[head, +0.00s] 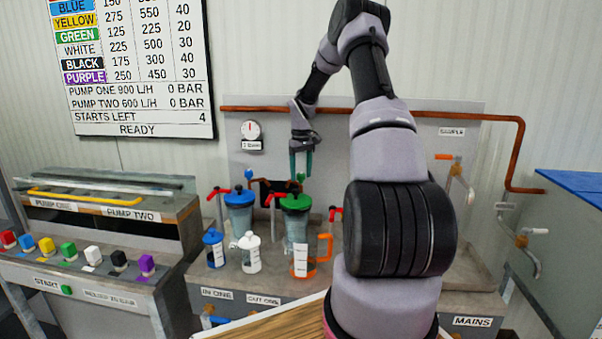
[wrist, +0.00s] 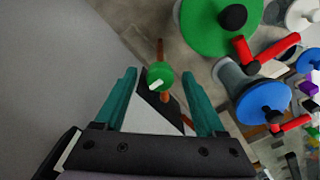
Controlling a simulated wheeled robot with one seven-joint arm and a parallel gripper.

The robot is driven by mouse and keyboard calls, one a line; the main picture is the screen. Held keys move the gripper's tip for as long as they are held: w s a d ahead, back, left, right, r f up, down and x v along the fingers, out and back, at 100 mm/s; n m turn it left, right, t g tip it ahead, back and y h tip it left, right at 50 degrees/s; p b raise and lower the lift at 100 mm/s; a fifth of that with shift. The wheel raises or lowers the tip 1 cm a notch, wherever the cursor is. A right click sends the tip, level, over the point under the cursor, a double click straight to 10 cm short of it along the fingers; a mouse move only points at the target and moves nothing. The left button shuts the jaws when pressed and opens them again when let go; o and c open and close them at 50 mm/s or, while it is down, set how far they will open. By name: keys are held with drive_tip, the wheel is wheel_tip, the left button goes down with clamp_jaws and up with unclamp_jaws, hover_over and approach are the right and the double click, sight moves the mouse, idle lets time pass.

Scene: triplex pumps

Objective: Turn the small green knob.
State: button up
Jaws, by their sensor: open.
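The small green knob (wrist: 160,76) is round, with a white stripe across it. In the wrist view it appears between my fingertips, touching neither, on a copper-coloured pipe. In the head view a small green piece (head: 300,177) shows just below my fingertips, above the green-lidded jug (head: 297,203). My gripper (head: 301,166) has teal fingers, spread apart and empty, pointing down. I cannot tell how far the knob is beyond the fingertips.
The green lid (wrist: 220,22) with a red handle is close right of my fingers in the wrist view. A blue-lidded jug (head: 239,203) stands left of it. A small blue knob (head: 248,174) is above that jug. A console with coloured blocks (head: 68,250) is at left.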

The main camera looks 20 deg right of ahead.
clamp_jaws()
